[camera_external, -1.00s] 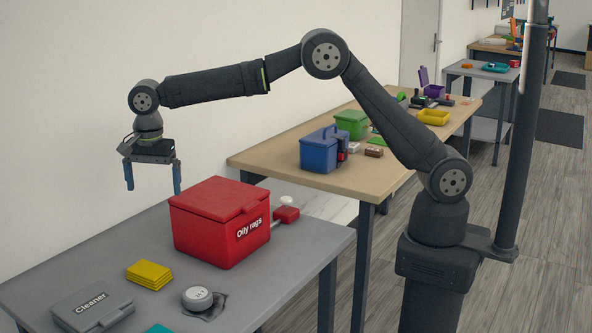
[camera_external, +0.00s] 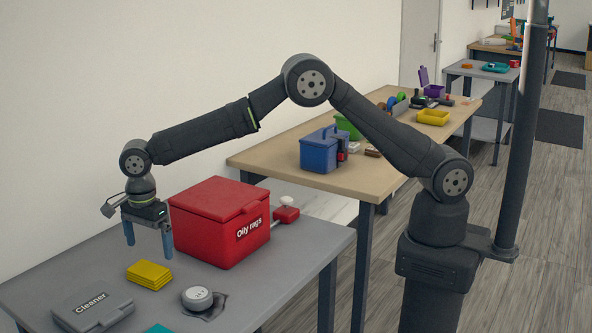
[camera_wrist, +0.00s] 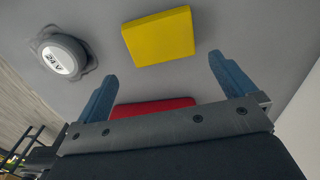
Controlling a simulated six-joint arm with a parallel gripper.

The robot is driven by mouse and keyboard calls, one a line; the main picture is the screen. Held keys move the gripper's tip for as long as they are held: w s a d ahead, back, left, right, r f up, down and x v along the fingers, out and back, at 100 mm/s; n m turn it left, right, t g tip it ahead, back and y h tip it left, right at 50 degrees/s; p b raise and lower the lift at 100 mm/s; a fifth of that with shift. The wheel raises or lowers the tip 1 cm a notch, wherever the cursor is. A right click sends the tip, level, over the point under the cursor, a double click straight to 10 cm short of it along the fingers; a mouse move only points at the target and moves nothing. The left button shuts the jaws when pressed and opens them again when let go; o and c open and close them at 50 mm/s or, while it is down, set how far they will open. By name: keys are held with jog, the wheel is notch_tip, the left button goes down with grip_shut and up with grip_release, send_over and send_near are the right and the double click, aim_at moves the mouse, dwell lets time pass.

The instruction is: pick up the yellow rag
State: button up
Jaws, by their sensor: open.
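The yellow rag (camera_external: 149,275) lies folded and flat on the grey table (camera_external: 300,263), in front of the red box labelled "Oily rags" (camera_external: 221,225). It also shows in the wrist view (camera_wrist: 158,37), at the top, beyond my fingertips. My gripper (camera_external: 148,250) is open and empty, with its blue fingers pointing down. It is above the table beside the red box's left side and does not touch the rag. In the wrist view my gripper (camera_wrist: 164,75) has its two fingers spread wide.
A grey case labelled "Cleaner" (camera_external: 92,306) lies left of the rag. A round grey puck on a dark cloth (camera_external: 199,299) sits to its right, and a teal item (camera_external: 158,328) at the front edge. The red box's lid is closed.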

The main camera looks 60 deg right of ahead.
aim_at(151, 267)
jog(key=f, duration=0.6)
jog(key=shift+w+a+f, duration=0.1)
jog(key=shift+a+f, duration=0.1)
jog(key=c, duration=0.7)
